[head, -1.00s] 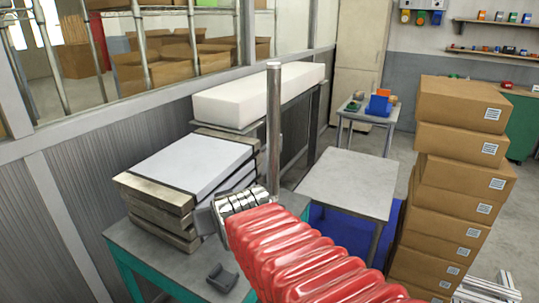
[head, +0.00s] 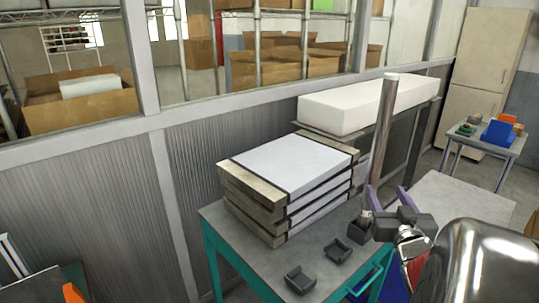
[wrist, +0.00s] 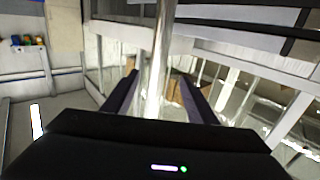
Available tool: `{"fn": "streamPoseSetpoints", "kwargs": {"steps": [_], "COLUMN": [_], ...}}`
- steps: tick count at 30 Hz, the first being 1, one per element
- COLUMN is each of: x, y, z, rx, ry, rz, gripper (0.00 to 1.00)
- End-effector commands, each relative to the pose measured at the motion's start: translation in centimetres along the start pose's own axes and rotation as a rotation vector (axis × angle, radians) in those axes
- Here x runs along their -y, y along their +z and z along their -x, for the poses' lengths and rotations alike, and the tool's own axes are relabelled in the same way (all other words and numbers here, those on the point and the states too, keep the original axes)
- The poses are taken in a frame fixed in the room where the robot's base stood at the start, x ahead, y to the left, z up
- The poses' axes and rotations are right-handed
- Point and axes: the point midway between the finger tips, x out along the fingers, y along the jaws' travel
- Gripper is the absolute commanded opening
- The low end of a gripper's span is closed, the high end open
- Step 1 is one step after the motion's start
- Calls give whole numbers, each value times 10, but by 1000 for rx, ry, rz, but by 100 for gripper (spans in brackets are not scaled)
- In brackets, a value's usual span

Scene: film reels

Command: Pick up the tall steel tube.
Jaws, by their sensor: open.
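The tall steel tube (head: 382,130) stands upright at the right end of the teal-framed table, rising past the white block. Its lower end appears to sit in a small dark holder (head: 359,233). My gripper (head: 388,192) has its purple fingers spread, close to the tube's lower part; the left finger overlaps the tube in the head view. In the wrist view the tube (wrist: 160,55) runs up between the two open fingers (wrist: 158,76). I cannot tell whether either finger touches it.
A stack of panels (head: 290,165) stands on the table just left of the tube. Two more dark holders (head: 300,281) (head: 338,251) lie at the front. A long white block (head: 350,108) rests on a stand behind. A grey table (head: 455,203) is at the right.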

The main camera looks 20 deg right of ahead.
Motion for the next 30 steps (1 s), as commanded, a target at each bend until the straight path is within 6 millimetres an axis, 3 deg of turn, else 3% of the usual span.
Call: {"fn": "streamPoseSetpoints", "kwargs": {"steps": [14, 30], "x": [-4, -4], "y": [1, 0], "z": [-2, -66], "rx": [-6, -5], "ry": [0, 0], "rz": [-3, -2], "gripper": [52, 52]}}
